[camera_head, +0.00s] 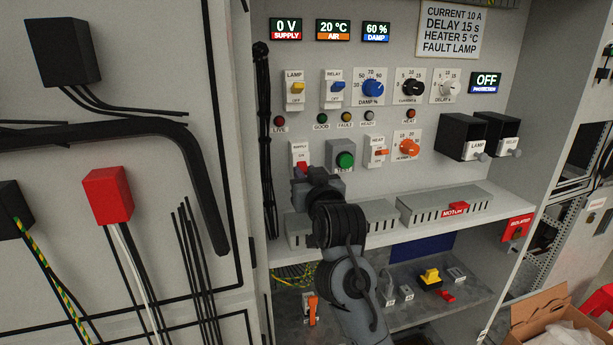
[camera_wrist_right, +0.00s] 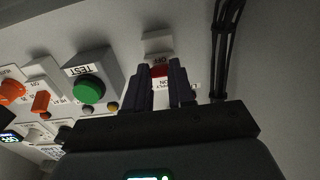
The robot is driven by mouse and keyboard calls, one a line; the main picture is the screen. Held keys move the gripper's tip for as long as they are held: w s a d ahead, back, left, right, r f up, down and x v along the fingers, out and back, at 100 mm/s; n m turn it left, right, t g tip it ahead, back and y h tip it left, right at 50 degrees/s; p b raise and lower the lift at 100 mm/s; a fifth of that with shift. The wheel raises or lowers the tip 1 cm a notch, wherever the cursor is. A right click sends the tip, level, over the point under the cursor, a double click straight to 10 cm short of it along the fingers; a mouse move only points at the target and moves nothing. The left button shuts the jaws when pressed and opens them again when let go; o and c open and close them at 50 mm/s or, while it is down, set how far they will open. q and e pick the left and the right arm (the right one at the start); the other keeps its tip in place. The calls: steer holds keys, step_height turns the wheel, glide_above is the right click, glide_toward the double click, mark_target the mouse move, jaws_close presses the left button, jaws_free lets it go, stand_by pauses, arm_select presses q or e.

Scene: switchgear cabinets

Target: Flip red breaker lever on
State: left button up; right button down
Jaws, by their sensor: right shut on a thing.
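The red breaker lever (camera_head: 301,167) sits on a white switch plate labelled SUPPLY (camera_head: 300,149), at the lower left of the control panel. My right gripper (camera_head: 306,175) reaches up to it from below and partly covers it. In the right wrist view the two dark fingers of the gripper (camera_wrist_right: 161,85) stand close on either side of the red lever (camera_wrist_right: 159,71), shut on it. The wrist view is turned upside down, with OFF and ON marks beside the lever. The supply display (camera_head: 286,28) reads 0 V. My left gripper is not in view.
A green TEST button (camera_head: 345,160) on a grey box stands just right of the lever. An orange heat switch (camera_head: 380,152) is further right. Black cables (camera_head: 265,140) run down the panel's left side. A shelf with grey ducts (camera_head: 445,203) lies below.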

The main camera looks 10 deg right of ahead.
mark_target(302, 164)
steer(key=shift+r, duration=0.15)
steer(key=shift+s+r+g, duration=0.1)
steer(key=shift+r+g, duration=0.4)
steer(key=shift+g, duration=0.5)
steer(key=g, duration=0.1)
steer(key=r+g, duration=0.1)
steer(key=g, duration=0.1)
steer(key=shift+r, duration=0.3)
steer(key=g, duration=0.2)
steer(key=r+g, duration=0.1)
steer(key=shift+w+r+g, duration=0.15)
steer(key=shift+w+g, duration=0.15)
steer(key=shift+g, duration=0.1)
steer(key=shift+w+r+g, duration=0.1)
steer(key=shift+r+g, duration=0.05)
steer(key=shift+g, duration=0.35)
steer(key=c, duration=1)
jaws_free()
steer(key=shift+o, duration=0.2)
steer(key=shift+w, duration=0.1)
